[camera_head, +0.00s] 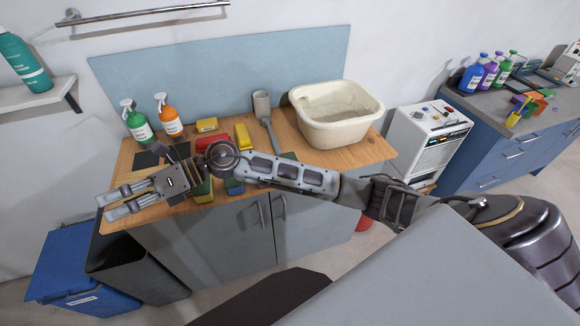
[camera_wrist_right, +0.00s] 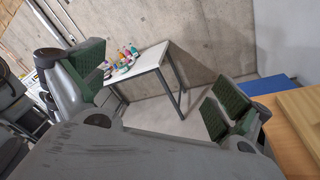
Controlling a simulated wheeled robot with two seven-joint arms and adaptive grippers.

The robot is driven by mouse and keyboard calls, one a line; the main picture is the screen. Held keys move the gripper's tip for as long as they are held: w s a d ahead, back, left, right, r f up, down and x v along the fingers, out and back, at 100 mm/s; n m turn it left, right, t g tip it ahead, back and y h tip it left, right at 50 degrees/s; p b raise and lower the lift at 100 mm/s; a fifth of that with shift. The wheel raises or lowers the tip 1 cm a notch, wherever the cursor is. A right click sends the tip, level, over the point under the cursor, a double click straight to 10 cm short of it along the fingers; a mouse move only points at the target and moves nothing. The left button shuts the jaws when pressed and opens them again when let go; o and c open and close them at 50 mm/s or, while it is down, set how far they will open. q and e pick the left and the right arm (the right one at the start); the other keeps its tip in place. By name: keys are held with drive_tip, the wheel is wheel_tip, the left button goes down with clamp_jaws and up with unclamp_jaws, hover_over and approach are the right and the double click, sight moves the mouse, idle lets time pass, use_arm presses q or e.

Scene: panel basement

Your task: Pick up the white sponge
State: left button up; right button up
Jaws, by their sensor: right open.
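I cannot make out a white sponge in either view. On the wooden counter (camera_head: 310,155) lie a yellow block (camera_head: 207,125), a red block (camera_head: 212,143) and another yellow one (camera_head: 243,137), which look like sponges. Green and blue pieces show partly behind my right arm. My right gripper (camera_head: 103,207) is open and empty, above the counter's left front end and pointing left. In the right wrist view its two green-padded fingers (camera_wrist_right: 155,90) stand wide apart with nothing between them. My left gripper is not in view.
Green (camera_head: 138,122) and orange (camera_head: 168,116) spray bottles stand at the back left. A dark bin (camera_head: 125,265) and a blue bin (camera_head: 70,270) stand below. A white table (camera_wrist_right: 146,69) with bottles shows farther off.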

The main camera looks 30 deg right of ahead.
wheel_tip(320, 180, down, 6)
drive_tip(key=d+n+g+h, duration=0.2)
drive_tip(key=n+h, duration=0.1)
drive_tip(key=h, duration=0.1)
drive_tip(key=n+h, duration=0.2)
drive_tip(key=h, duration=1.6)
approach(283, 155)
drive_tip(key=s+a+r, duration=0.2)
drive_tip(key=s+r, duration=0.1)
drive_tip(key=s, duration=0.1)
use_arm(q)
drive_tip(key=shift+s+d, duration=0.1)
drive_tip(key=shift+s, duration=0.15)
use_arm(e)
drive_tip(key=shift+s+d+f+t, duration=0.1)
drive_tip(key=shift+s+d+t, duration=0.1)
drive_tip(key=shift+t, duration=0.2)
drive_tip(key=shift+f, duration=0.2)
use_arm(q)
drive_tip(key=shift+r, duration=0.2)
use_arm(e)
drive_tip(key=shift+x, duration=4.15)
drive_tip(key=shift+d, duration=0.15)
